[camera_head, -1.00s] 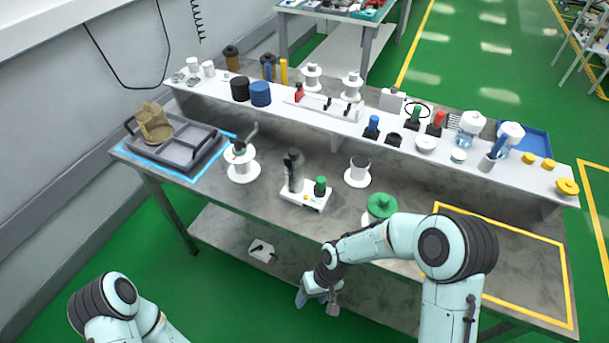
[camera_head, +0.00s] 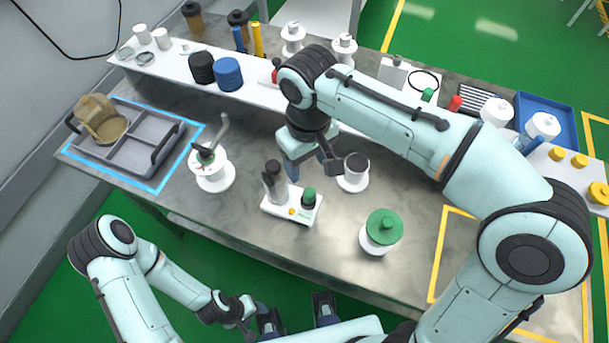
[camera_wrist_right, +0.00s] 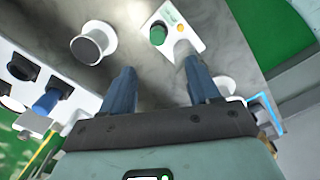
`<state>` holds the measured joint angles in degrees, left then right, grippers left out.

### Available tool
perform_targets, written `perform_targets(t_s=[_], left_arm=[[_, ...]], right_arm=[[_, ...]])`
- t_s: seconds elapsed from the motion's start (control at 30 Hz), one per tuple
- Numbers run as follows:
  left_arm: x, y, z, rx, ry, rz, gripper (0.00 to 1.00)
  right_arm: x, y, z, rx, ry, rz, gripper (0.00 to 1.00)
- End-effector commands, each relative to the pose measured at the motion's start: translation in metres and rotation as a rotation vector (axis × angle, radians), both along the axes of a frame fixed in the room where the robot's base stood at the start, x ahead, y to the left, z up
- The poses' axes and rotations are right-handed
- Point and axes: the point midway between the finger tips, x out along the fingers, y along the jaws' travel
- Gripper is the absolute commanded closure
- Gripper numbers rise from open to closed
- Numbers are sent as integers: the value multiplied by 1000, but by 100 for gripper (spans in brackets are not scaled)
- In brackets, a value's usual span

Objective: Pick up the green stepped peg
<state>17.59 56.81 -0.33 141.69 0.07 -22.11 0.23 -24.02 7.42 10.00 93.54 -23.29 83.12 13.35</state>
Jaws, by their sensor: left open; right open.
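Several green parts show in the head view, and I cannot be sure which is the stepped peg. A green disc with a raised knob (camera_head: 383,226) sits on a white round base at the table's front right. A short green cylinder (camera_head: 309,197) stands on a white device and also shows in the right wrist view (camera_wrist_right: 157,35). My right gripper (camera_head: 312,168) is open and empty, pointing down above the table behind that device. Its fingers (camera_wrist_right: 160,85) are apart in the wrist view. My left gripper (camera_head: 296,314) is open and empty at the front edge, partly cut off.
A white spool (camera_head: 352,181) stands just right of my right gripper. A white round base with a crank (camera_head: 214,177) and a grey divided tray (camera_head: 146,151) are at left. A crowded white shelf (camera_head: 184,74) runs along the back. A yellow-outlined area (camera_head: 463,250) lies right, partly behind my arm.

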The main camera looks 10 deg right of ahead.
Motion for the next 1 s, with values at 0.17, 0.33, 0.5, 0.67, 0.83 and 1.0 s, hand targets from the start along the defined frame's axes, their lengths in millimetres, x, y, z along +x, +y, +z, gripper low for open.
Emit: perform_targets(t_s=[0.17,0.33,0.5,0.67,0.83,1.0], left_arm=[[-5,0,-9,0,7,0,43],[-7,0,-14,0,9,0,43],[-7,0,-16,0,9,0,43],[-8,0,-18,0,9,0,43],[-8,0,-21,0,10,0,43],[-9,0,-22,0,10,0,43]], right_arm=[[-1,-1,-36,-2,6,-1,39],[-1,-1,-65,-1,6,-1,39],[0,-1,-77,0,3,-1,39],[2,-4,-94,-2,5,-2,39],[4,-5,-120,-1,5,0,39],[4,-5,-129,0,2,-2,39]])
